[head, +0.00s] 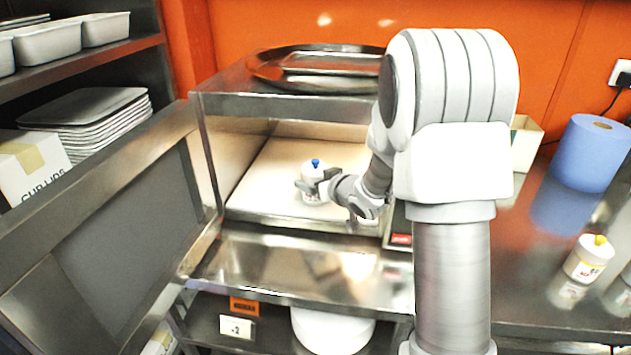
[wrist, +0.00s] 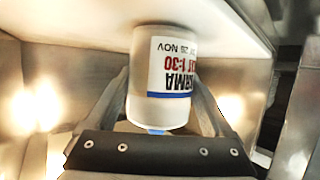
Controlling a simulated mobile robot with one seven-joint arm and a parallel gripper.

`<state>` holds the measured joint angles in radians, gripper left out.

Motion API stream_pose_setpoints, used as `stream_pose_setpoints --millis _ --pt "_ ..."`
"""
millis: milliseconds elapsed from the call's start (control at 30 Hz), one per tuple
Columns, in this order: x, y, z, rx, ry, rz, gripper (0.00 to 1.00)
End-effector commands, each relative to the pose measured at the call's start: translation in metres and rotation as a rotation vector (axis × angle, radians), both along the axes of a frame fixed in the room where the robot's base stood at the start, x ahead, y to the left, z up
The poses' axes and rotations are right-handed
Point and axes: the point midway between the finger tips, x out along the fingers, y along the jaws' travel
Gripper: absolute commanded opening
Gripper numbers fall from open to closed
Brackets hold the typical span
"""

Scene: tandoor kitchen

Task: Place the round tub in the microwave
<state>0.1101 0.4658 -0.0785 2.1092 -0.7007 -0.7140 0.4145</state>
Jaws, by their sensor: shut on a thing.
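The round tub (head: 312,180) is white with a blue knob on its lid. It is inside the microwave (head: 207,150), over the pale cavity floor (head: 275,190). My gripper (head: 316,187) reaches in through the open front and is shut on the tub. In the wrist view the tub (wrist: 160,75) appears upside down between the two fingers, with a printed label and blue band. Its base meets or nearly meets the pale floor (wrist: 90,20); I cannot tell whether it touches. The microwave door (head: 125,225) stands open to the left.
A second white tub with a yellow knob (head: 588,259) stands on the steel counter (head: 530,290) at right, near a blue paper roll (head: 592,153). Metal trays (head: 320,68) lie on top of the microwave. Shelves with trays (head: 88,107) are at left. Cavity floor around the tub is clear.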

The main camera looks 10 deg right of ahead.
Motion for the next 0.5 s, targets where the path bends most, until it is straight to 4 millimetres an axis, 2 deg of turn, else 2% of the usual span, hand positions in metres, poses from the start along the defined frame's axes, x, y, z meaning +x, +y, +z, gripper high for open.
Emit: stream_pose_setpoints --millis 67,100,167,500 --pt "0.0002 0.0001 -0.0034 0.001 -0.002 0.0 0.1" --pt "-0.0001 0.0001 -0.0035 0.0 0.0 0.0 0.9" --pt "-0.0002 0.0001 -0.003 0.0 0.001 0.0 1.0" --pt "-0.0002 0.0001 0.002 0.0 0.0 0.0 1.0"
